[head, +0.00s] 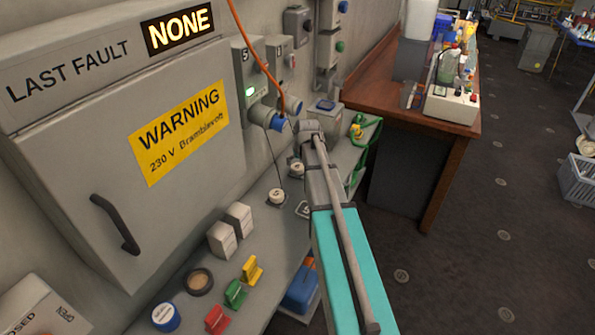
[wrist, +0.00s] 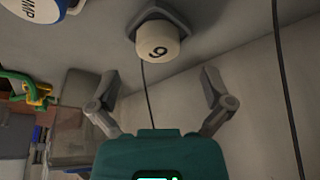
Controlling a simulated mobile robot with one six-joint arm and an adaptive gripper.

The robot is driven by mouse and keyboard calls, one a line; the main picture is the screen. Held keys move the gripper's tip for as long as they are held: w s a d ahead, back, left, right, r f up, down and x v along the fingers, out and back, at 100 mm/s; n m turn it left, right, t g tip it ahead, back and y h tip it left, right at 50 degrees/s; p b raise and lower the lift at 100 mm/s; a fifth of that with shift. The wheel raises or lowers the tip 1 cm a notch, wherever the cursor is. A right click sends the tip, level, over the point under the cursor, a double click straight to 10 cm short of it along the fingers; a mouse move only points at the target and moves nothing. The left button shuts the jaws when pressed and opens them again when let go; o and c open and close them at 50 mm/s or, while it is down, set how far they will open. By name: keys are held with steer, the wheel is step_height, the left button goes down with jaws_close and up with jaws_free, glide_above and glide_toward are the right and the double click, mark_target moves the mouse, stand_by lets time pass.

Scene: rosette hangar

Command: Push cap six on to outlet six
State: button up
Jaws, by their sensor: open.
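The white cap six (wrist: 157,48) stands in a grey square seat, its digit upside down in the wrist view. A thin dark tether runs from it. In the head view it looks to be the small white cap (head: 297,168) on the shelf, partly hidden by my arm. My gripper (wrist: 158,78) is open and empty. Its fingers spread to either side of the cap, which lies beyond the tips, apart from them. In the head view my gripper (head: 309,128) is over the shelf near the wall. Outlet six seems to be the grey socket (head: 290,88) beside outlet five; its label is unreadable.
Outlet five (head: 247,70) has a green light; a blue-ended plug with an orange cable is close by. Another tethered white cap (head: 277,196) stands on the shelf. Coloured clips (head: 235,294) and white boxes (head: 228,232) sit nearer. A blue-rimmed labelled piece (wrist: 40,8) is near cap six.

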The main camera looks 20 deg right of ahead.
mark_target(298, 167)
steer(key=shift+b+x, duration=2.45)
steer(key=shift+x, duration=0.2)
steer(key=shift+d, duration=0.1)
steer(key=c, duration=1)
steer(key=shift+r, duration=0.25)
